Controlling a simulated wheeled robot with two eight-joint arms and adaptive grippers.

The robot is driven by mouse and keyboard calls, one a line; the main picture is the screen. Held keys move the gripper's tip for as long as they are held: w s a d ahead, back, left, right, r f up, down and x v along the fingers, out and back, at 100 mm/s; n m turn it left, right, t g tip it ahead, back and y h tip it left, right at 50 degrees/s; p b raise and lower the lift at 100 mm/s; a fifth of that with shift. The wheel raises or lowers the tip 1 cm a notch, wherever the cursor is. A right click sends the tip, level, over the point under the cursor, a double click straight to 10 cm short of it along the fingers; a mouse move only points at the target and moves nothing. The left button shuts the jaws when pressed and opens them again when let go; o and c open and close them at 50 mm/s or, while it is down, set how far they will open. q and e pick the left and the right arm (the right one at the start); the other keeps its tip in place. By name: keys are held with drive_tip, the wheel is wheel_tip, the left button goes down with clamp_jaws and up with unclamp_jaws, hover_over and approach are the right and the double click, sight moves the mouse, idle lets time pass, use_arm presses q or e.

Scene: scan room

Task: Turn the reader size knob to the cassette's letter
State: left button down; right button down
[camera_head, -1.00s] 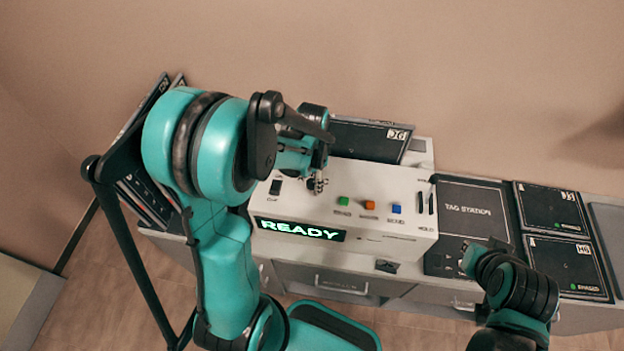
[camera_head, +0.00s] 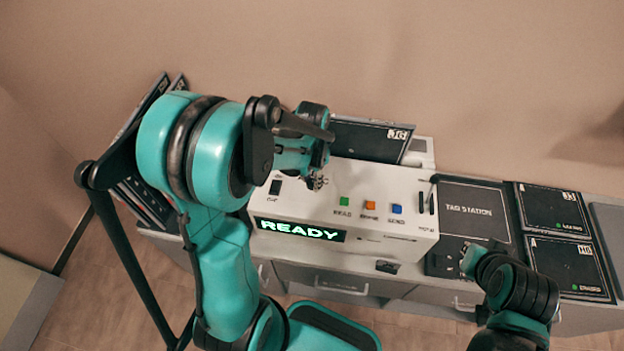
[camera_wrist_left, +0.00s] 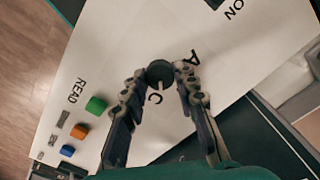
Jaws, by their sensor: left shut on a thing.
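The white reader (camera_head: 375,215) stands on the counter, and its screen (camera_head: 300,229) reads READY. The dark size knob (camera_wrist_left: 160,72) is on its top face, seen in the left wrist view. The letters A (camera_wrist_left: 194,58) and C (camera_wrist_left: 155,98) are printed beside the knob; no other size letter is visible. My left gripper (camera_wrist_left: 159,78) is shut on the knob, one finger on each side. In the head view this gripper (camera_head: 317,181) hides the knob. A dark cassette (camera_head: 362,141) stands behind the reader; its size letter is not readable. My right gripper (camera_head: 472,259) is by the counter front, its jaws unclear.
Green (camera_head: 344,202), orange (camera_head: 370,205) and blue (camera_head: 397,209) buttons sit right of the knob. A tag station (camera_head: 475,208) and more cassettes (camera_head: 553,208) lie to the right. Other cassettes (camera_head: 150,205) stand in a rack at left, partly behind my arm.

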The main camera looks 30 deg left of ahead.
sight(312, 182)
use_arm(q)
drive_tip(key=n+b, duration=0.1)
drive_tip(key=n, duration=0.3)
drive_tip(key=shift+n, duration=0.3)
drive_tip(key=n, duration=0.4)
drive_tip(key=shift+n+b, duration=0.3)
drive_tip(key=shift+b, duration=0.05)
drive_tip(key=c, duration=1.2)
unclamp_jaws()
drive_tip(key=shift+o, duration=0.2)
drive_tip(key=shift+r, duration=0.1)
wheel_tip(312, 182, up, 12)
